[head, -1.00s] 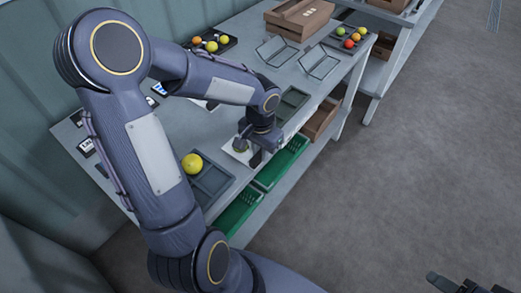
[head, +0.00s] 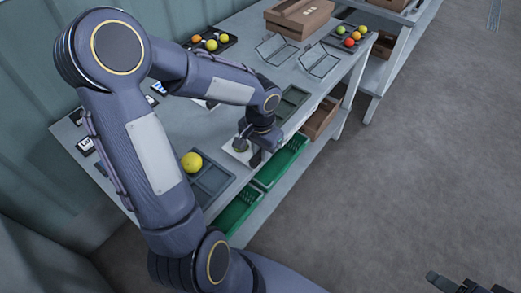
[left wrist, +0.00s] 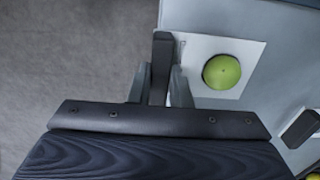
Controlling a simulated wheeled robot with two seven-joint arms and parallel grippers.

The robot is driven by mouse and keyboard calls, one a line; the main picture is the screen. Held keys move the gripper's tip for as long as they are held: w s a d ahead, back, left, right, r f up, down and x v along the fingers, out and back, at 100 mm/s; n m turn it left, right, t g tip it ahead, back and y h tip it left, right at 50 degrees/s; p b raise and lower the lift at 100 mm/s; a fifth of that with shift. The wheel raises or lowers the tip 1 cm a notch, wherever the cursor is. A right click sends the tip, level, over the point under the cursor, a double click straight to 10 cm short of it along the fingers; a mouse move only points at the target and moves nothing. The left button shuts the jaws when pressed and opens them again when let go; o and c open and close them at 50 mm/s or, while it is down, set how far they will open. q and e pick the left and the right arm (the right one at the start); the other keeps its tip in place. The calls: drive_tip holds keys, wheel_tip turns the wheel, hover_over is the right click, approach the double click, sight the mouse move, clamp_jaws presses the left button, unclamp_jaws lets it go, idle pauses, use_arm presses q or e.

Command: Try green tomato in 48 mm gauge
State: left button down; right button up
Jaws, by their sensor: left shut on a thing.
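The green tomato (left wrist: 222,72) lies on a white sheet (left wrist: 232,47) in the left wrist view, to the right of my left gripper (left wrist: 160,88) and apart from its fingers. The gripper is shut on a dark grey upright bar (left wrist: 161,62). I cannot tell whether this bar is part of the 48 mm gauge; no gauge opening shows. In the head view my left gripper (head: 247,150) is low over the white sheet (head: 229,155) at the bench's front edge, and the green tomato is hidden there. My right gripper (head: 458,284) is partly cut off at bottom right.
Green crates (head: 283,162) are below the bench front. The floor at right is clear.

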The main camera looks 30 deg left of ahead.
use_arm(q)
drive_tip(key=shift+r, duration=0.15)
idle(0.4)
drive_tip(key=shift+r+p, duration=3.1)
drive_tip(key=shift+r, duration=0.65)
